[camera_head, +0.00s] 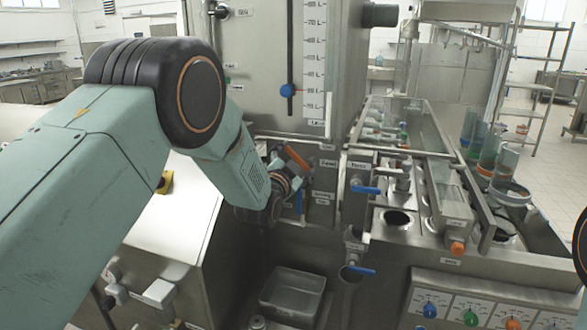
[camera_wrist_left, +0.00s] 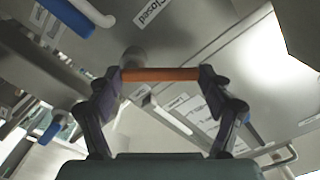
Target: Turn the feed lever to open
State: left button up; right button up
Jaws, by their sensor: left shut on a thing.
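In the head view, my left gripper (camera_head: 290,165) is at the front of the steel machine, below the gauge panel, and is partly hidden by my own wrist. It is shut on an orange lever (camera_head: 298,158), which appears to be the feed lever. In the left wrist view, the orange lever (camera_wrist_left: 160,75) spans between the two dark fingertips of my left gripper (camera_wrist_left: 160,76), touching both. A "Closed" label (camera_wrist_left: 152,12) is on the panel near the lever. My right gripper is out of view.
Blue-handled valves (camera_head: 365,189) and (camera_head: 361,270) are just right of the lever. A steel bin (camera_head: 292,295) is below. A panel of coloured knobs (camera_head: 471,318) is at the lower right. A gauge with a blue pointer (camera_head: 288,90) is above.

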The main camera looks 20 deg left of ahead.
pick_arm(q)
jog(key=m, duration=0.1)
jog(key=m+b, duration=0.1)
jog(key=m, duration=0.1)
jog(key=d+m, duration=0.1)
jog(key=shift+d+r+m+b, duration=0.1)
jog(key=shift+r+m+b, duration=0.2)
jog(key=shift+r+b, duration=0.1)
jog(key=shift+d+r+m+b, duration=0.1)
jog(key=shift+d+m+b, duration=0.2)
jog(key=shift+m, duration=0.55)
jog(key=shift+d+m+b, duration=0.15)
jog(key=shift+m+b, duration=0.15)
jog(key=shift+m, duration=0.5)
jog(key=shift+d+r+m+b, duration=0.1)
jog(key=shift+d+m+b, duration=0.2)
jog(key=shift+m, duration=0.55)
jog(key=o, duration=1.6)
jog(key=shift+o, duration=0.2)
jog(key=shift+s+a+f, duration=0.1)
jog(key=s, duration=1.2)
jog(key=shift+a, duration=0.15)
jog(key=shift+w, duration=0.2)
